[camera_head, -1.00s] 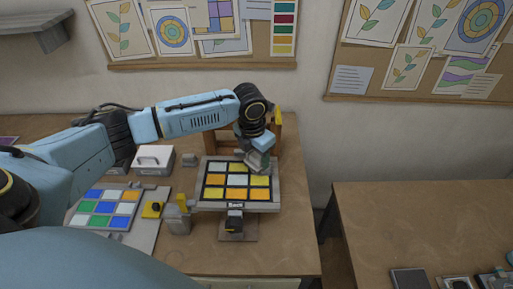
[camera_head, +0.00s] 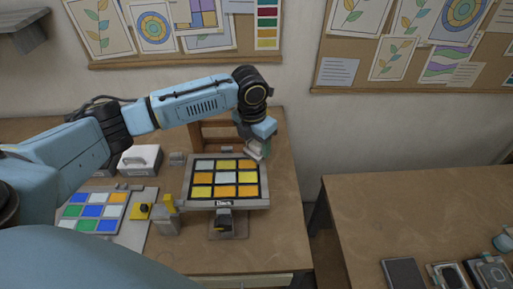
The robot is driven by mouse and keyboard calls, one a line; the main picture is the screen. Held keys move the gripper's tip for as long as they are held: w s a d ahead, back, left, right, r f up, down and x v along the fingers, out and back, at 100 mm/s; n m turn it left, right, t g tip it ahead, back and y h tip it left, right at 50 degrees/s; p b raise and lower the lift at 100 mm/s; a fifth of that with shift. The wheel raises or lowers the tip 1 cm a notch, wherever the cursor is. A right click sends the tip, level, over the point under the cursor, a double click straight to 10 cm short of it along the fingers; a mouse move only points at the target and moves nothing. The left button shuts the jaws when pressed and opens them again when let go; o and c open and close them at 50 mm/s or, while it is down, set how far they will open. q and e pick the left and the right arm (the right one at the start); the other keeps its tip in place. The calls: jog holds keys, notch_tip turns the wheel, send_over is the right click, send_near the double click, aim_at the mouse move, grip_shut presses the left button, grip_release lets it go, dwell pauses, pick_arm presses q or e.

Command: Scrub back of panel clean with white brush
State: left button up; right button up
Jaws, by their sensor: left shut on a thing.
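The panel (camera_head: 200,178) sits on a small stand, with a black-framed grid of orange and yellow cells and a pale centre cell. A dark label under the grid seems to read "Back". My left gripper (camera_head: 258,144) is beyond the panel's far right corner, shut on a small whitish block, probably the white brush (camera_head: 256,153). The brush is partly hidden by the gripper, and I cannot tell whether it touches the panel. My right gripper is not in view.
A second panel (camera_head: 95,212) with blue, green, white and orange cells lies at left. A yellow-topped grey holder (camera_head: 167,220) stands between the panels. A white box with a handle (camera_head: 139,160) and a wooden frame (camera_head: 210,137) are behind. The right table (camera_head: 400,215) is mostly bare.

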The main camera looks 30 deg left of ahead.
pick_arm(q)
jog(key=shift+r, duration=1.5)
